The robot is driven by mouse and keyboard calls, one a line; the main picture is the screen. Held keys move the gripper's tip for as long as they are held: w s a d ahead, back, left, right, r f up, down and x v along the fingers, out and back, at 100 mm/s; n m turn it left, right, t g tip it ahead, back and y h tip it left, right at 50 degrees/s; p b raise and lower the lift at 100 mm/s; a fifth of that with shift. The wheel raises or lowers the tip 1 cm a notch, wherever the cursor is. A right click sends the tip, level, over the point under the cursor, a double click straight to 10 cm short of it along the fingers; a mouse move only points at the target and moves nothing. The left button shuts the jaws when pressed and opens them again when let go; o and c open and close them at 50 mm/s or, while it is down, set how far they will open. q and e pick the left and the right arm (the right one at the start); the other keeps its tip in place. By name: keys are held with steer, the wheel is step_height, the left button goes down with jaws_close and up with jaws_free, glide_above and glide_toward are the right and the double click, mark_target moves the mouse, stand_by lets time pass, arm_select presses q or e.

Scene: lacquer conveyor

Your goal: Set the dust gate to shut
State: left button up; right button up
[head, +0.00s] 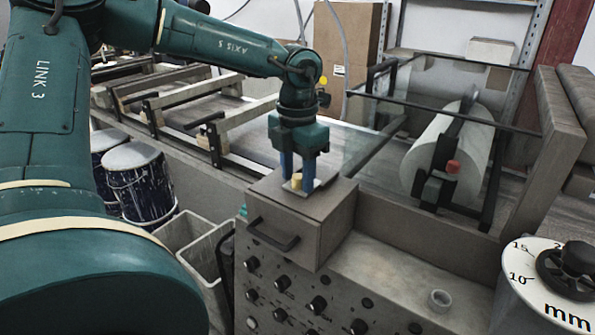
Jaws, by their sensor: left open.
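My left gripper (298,174) points down over the top of a grey-brown box (294,229) with a dark bar handle on its front. Its two blue fingers are open, one on each side of a small yellow knob (297,182). The knob stands on a light metal plate on the box top. I cannot tell whether either finger touches the knob. No label names the dust gate; this plate and knob may be part of it, and its setting cannot be read. My right gripper is not in view.
A control panel (300,290) with several black knobs is below the box. A roll (470,140) with a red-knobbed black lever (453,167) stands behind a clear guard at right. A dial (545,280) marked mm is front right. Drums (138,180) and bins stand left.

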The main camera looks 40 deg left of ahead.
arm_select(q)
steer(key=shift+f, duration=0.1)
steer(key=shift+c, duration=0.3)
jaws_close()
